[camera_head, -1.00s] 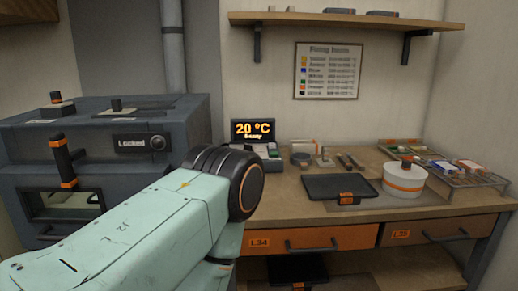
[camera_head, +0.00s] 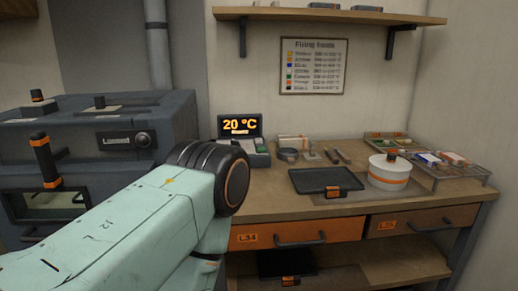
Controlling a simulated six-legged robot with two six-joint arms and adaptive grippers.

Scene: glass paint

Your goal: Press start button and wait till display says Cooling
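The control unit's display (camera_head: 240,125) stands on the workbench behind my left arm. It reads 20 °C in orange, with a small word below that looks like "Ready". A panel with light and green buttons (camera_head: 257,154) sits in front of the display, partly hidden by my arm; I cannot tell which is the start button. The grey kiln (camera_head: 95,145) at left has a small "Locked" screen (camera_head: 124,141). My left arm comes in from the lower left and ends in view at a dark joint; its gripper is not in view. My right gripper is not in view either.
On the workbench (camera_head: 270,206) are a black tray (camera_head: 325,181), a white pot with an orange band (camera_head: 389,172), and a wire rack (camera_head: 460,175) with small packs. A firing chart (camera_head: 314,66) hangs above. The shelf (camera_head: 330,16) overhangs the back.

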